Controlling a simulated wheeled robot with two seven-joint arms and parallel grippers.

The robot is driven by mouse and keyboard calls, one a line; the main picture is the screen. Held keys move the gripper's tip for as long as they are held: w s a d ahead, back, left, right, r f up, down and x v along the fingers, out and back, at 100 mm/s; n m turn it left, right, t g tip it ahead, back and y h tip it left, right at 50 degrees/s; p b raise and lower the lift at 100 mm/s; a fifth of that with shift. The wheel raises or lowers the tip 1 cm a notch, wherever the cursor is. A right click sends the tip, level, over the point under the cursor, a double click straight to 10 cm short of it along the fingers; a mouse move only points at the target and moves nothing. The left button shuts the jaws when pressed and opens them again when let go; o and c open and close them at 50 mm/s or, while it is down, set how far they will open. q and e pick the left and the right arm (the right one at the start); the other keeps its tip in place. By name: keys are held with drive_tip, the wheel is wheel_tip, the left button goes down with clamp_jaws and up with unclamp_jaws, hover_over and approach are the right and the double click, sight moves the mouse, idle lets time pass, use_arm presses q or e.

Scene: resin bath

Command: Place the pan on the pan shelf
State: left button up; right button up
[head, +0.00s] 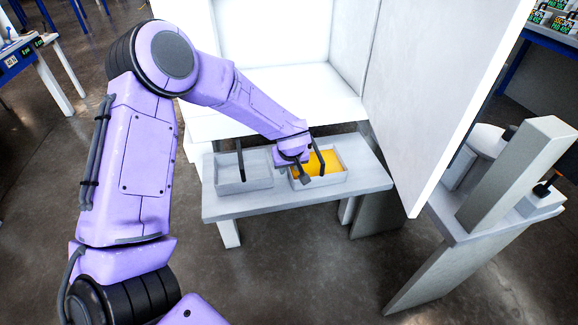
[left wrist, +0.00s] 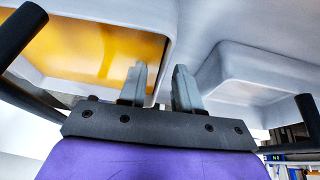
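Two shallow grey pans stand side by side on a low grey bench (head: 235,205), which may be the pan shelf. The left pan (head: 230,186) looks empty and has a dark upright bar handle. The right pan (head: 335,180) holds yellow-orange liquid and has a dark bar. My left gripper (head: 303,175) is at the right pan's left side, close to its bar; contact cannot be told. In the left wrist view its two fingers (left wrist: 160,78) stand apart with nothing seen between them. The orange (left wrist: 90,50) shows left of them, a grey pan (left wrist: 250,70) right. My right gripper is out of view.
A large white open cabinet (head: 290,90) stands behind the bench, its door or side panel (head: 440,100) reaching forward on the right. A grey stand with an upright block (head: 515,175) is at the far right. Blue-legged tables are in the background. The floor in front is clear.

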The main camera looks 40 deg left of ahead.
use_arm(q)
drive_tip(key=p+v, duration=0.2)
drive_tip(key=v, duration=1)
drive_tip(key=shift+r, duration=0.15)
